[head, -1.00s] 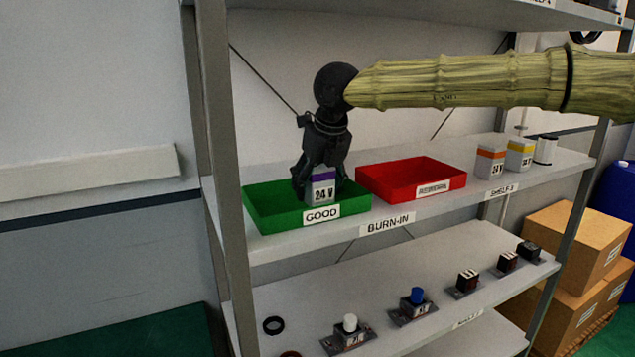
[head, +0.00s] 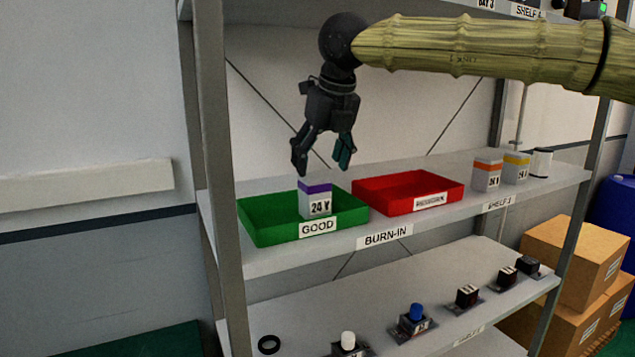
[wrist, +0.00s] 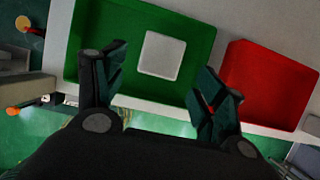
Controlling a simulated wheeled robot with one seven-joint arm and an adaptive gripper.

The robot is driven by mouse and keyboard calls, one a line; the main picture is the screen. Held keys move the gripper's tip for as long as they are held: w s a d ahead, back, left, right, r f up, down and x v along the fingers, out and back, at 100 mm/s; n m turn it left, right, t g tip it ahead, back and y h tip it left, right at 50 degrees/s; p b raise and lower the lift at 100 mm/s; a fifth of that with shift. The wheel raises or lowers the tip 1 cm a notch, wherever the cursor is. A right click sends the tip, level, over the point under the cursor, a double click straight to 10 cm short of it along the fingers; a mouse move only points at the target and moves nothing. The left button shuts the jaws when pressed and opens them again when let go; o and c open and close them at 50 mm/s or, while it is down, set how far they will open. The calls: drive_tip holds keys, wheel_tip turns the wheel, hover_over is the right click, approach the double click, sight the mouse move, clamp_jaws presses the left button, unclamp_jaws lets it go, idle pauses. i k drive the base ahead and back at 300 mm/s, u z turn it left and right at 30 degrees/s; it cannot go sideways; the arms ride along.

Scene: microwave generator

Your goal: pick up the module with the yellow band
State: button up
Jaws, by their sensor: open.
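The module with the yellow band (head: 516,168) stands upright on the upper shelf at the right, beside the module with the orange band (head: 487,174). The module with the purple band (head: 315,199) stands in the green GOOD tray (head: 270,229). My gripper (head: 322,167) is open and empty above the green tray, clear of the purple-band module. In the wrist view, my gripper (wrist: 158,100) has its fingers spread, with the pale top of the purple-band module (wrist: 161,55) beyond them. The yellow-band module is not seen in the wrist view.
A red tray (head: 390,202) sits between the green tray and the orange-band module. A shelf post (head: 221,180) is at the left. A lower shelf (head: 300,305) holds several small parts.

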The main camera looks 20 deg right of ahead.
sight(515, 167)
drive_tip(key=z, duration=1.5)
